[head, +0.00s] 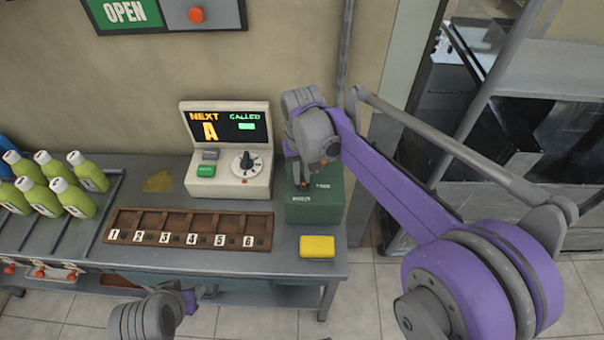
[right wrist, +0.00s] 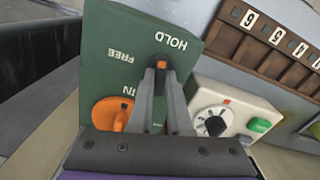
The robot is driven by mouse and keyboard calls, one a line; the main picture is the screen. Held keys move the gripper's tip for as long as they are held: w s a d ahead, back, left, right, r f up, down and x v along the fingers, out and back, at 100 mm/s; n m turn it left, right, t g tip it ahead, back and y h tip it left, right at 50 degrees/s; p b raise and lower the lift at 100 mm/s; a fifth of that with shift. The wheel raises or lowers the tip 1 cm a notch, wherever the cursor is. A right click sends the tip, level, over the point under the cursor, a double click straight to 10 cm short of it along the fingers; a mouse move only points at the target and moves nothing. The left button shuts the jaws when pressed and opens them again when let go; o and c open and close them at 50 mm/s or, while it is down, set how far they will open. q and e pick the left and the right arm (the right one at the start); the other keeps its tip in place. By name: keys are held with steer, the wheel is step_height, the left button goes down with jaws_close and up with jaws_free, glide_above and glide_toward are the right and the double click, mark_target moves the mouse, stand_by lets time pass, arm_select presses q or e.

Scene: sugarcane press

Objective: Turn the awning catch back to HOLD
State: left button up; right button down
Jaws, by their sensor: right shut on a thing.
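The green catch box (head: 316,205) stands at the right end of the bench, against the wall. In the right wrist view its face (right wrist: 110,75) carries the words HOLD, FREE and a partly covered word ending in IN. My right gripper (head: 300,178) is over the box. In the right wrist view its fingers (right wrist: 160,75) are shut on the catch, of which only a small orange tip (right wrist: 160,64) shows, close to the word HOLD. The fingers hide the rest of it. My left gripper (head: 198,293) is low in front of the bench; its fingers are too small to read.
An orange knob (right wrist: 112,114) is on the box beside the fingers. A cream console (head: 228,180) with a dial and green button stands left of the box. A numbered wooden rack (head: 190,229), a yellow sponge (head: 317,246) and several green bottles (head: 75,197) are on the bench.

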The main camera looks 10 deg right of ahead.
mark_target(302, 178)
steer(key=shift+m, duration=1.6)
steer(key=c, duration=0.9)
jaws_free()
steer(key=shift+o, duration=0.2)
step_height(302, 178, up, 11)
steer(key=shift+p, duration=0.4)
steer(key=shift+s+f, duration=0.1)
